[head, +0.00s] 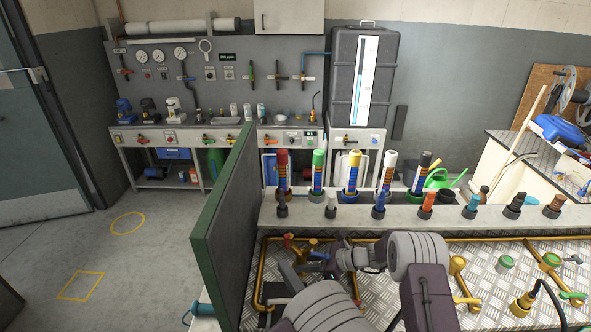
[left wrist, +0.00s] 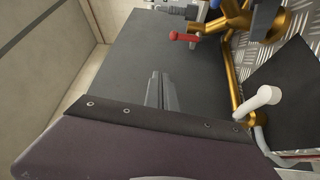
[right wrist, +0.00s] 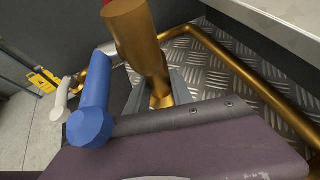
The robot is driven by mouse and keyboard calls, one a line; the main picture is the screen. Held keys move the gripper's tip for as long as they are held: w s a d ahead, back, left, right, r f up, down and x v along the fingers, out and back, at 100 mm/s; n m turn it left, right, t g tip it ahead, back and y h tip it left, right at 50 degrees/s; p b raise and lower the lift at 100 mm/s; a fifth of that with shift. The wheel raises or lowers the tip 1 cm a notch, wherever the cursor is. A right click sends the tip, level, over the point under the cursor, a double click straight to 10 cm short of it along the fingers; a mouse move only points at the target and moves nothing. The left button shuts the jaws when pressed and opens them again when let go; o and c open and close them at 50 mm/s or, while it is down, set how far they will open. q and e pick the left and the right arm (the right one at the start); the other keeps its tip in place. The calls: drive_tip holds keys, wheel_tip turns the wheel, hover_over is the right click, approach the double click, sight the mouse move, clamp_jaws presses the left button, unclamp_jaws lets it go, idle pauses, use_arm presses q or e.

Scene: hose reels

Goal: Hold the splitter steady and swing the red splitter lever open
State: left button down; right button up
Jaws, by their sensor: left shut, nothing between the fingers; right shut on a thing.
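The brass splitter (head: 311,246) stands by the green-edged panel, with its red lever (head: 288,241) on the left and a blue lever (head: 319,256) on the right. In the left wrist view the red lever (left wrist: 185,37) lies above and right of my left gripper (left wrist: 160,78). That gripper is shut, empty and apart from the lever. In the right wrist view my right gripper (right wrist: 155,90) is shut on the brass body of the splitter (right wrist: 140,40). The blue lever (right wrist: 92,110) is beside the fingers. The gripped part is partly hidden by the fingers.
A white lever (left wrist: 258,100) sits on brass pipe right of my left gripper. The dark panel (left wrist: 125,60) is close behind its fingers. Brass pipe (right wrist: 235,65) runs over the tread plate. Several coloured hose ends (head: 317,170) stand on the shelf behind.

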drive_tip(key=o, duration=1)
use_arm(q)
wheel_tip(320, 180, up, 8)
use_arm(e)
drive_tip(key=shift+o, duration=0.2)
use_arm(q)
drive_tip(key=shift+r, duration=0.1)
